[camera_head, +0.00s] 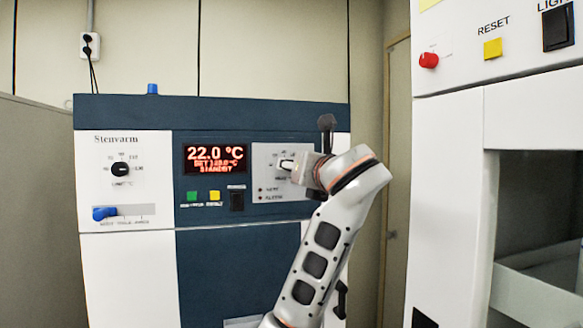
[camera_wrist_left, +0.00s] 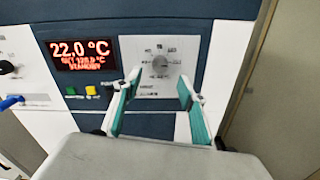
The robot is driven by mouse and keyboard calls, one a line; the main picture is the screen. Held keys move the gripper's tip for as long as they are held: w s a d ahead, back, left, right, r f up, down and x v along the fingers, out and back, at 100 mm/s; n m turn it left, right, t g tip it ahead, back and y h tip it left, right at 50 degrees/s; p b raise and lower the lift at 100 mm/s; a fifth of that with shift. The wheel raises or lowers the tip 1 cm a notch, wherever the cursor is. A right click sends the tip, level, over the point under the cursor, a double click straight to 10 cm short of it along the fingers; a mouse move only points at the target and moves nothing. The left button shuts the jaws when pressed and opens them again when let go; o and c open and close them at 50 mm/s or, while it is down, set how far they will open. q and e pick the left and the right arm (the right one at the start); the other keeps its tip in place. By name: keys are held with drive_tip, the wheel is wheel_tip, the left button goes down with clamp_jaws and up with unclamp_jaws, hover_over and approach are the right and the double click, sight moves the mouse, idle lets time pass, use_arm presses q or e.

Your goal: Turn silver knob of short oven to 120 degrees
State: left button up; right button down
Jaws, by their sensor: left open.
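The short oven (camera_head: 125,255) has a blue and white front with a display (camera_head: 215,158) reading 22.0 °C and STANDBY. The smaller set line looks like 120 °C but is blurred. In the left wrist view the silver knob (camera_wrist_left: 159,67) sits on a light dial panel to the right of the display (camera_wrist_left: 80,54). My left gripper (camera_wrist_left: 158,84) is open, its two teal-padded fingers apart, pointing at the panel with the knob between and just beyond the tips. Contact cannot be told. In the head view my left gripper (camera_head: 293,166) covers most of the knob.
A tall white cabinet (camera_head: 440,190) stands close on the right.

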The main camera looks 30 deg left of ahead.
use_arm(q)
drive_tip(key=shift+v, duration=2.25)
drive_tip(key=w+d+f+n+t+h, duration=0.1)
drive_tip(key=w+d+f+h, duration=0.15)
drive_tip(key=f, duration=0.95)
drive_tip(key=w+d+f+n+h, duration=0.1)
drive_tip(key=w+f+n+h, duration=0.2)
drive_tip(key=f, duration=0.9)
drive_tip(key=w+d+f+t+h, duration=0.15)
drive_tip(key=w+f, duration=0.25)
drive_tip(key=f, duration=0.8)
drive_tip(key=s+d+f+n+g+h, duration=0.1)
drive_tip(key=s+d+f+n+h, duration=0.15)
drive_tip(key=f, duration=0.75)
drive_tip(key=s+d+f+n+g+h, duration=0.15)
drive_tip(key=s+f+n, duration=0.25)
drive_tip(key=f, duration=0.7)
drive_tip(key=s+d+f+n+h, duration=0.1)
drive_tip(key=s+f+n+h, duration=0.1)
drive_tip(key=s+f+n, duration=0.5)
drive_tip(key=s+d+f+n+g+h, duration=0.1)
drive_tip(key=s+f+n, duration=0.6)
drive_tip(key=s+f, duration=0.8)
drive_tip(key=s+h, duration=0.1)
drive_tip(key=s, duration=0.7)
drive_tip(key=shift+h, duration=0.3)
